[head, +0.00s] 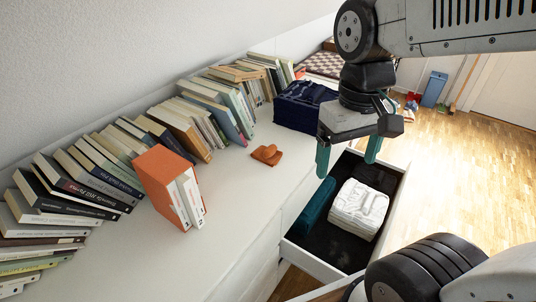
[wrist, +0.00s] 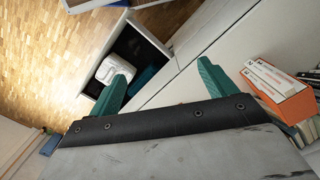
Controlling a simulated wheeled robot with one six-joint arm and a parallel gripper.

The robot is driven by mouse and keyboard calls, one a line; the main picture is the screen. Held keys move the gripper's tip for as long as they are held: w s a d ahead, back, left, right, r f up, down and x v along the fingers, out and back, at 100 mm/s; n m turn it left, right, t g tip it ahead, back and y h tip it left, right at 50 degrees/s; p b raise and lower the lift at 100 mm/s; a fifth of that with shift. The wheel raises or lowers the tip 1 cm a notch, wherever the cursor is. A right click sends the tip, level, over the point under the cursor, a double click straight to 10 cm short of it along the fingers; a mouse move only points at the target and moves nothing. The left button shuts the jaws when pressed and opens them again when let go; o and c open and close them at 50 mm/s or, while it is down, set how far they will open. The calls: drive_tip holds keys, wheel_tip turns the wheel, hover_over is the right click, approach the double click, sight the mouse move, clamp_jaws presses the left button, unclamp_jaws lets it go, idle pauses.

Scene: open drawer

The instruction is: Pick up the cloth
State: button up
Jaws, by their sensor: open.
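A small crumpled orange cloth (head: 266,155) lies on the white dresser top, left of my gripper in the head view. My gripper (head: 348,163) is open and empty, above the open drawer (head: 312,262) near the dresser edge. In the drawer lie a white folded cloth-like bundle (head: 359,208), a teal roll (head: 318,206) and a dark folded item (head: 377,177). In the wrist view the open fingers (wrist: 162,80) show with the white bundle (wrist: 112,70) beyond the left one. I cannot make out the orange cloth in the wrist view.
A long row of leaning books (head: 100,165) lines the wall. An orange box with white books (head: 172,188) stands near the front of the dresser top. A dark blue folded stack (head: 303,107) sits behind the orange cloth. The dresser top around the cloth is clear.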

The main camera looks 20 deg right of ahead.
drive_tip(key=w+a+f+n+g, duration=0.1)
drive_tip(key=w+f, duration=0.2)
drive_tip(key=w, duration=0.4)
drive_tip(key=w+f+n, duration=0.1)
drive_tip(key=w+f, duration=0.3)
drive_tip(key=w, duration=0.3)
drive_tip(key=n, duration=0.4)
hover_over(268, 149)
drive_tip(key=s, duration=0.1)
drive_tip(key=shift+t, duration=0.3)
wheel_tip(268, 149, down, 12)
drive_tip(key=shift+f, duration=0.1)
drive_tip(key=w, duration=0.1)
drive_tip(key=w+r+t, duration=0.1)
drive_tip(key=w, duration=0.1)
drive_tip(key=shift+a+n, duration=0.1)
drive_tip(key=shift+n, duration=0.2)
drive_tip(key=shift+s+f, duration=0.1)
drive_tip(key=shift+s, duration=0.05)
drive_tip(key=f, duration=0.7)
drive_tip(key=shift+s+d+f, duration=0.2)
drive_tip(key=shift+d+f, duration=0.05)
drive_tip(key=shift+d, duration=0.15)
drive_tip(key=c, duration=1.1)
drive_tip(key=shift+c, duration=0.2)
drive_tip(key=shift+r, duration=0.1)
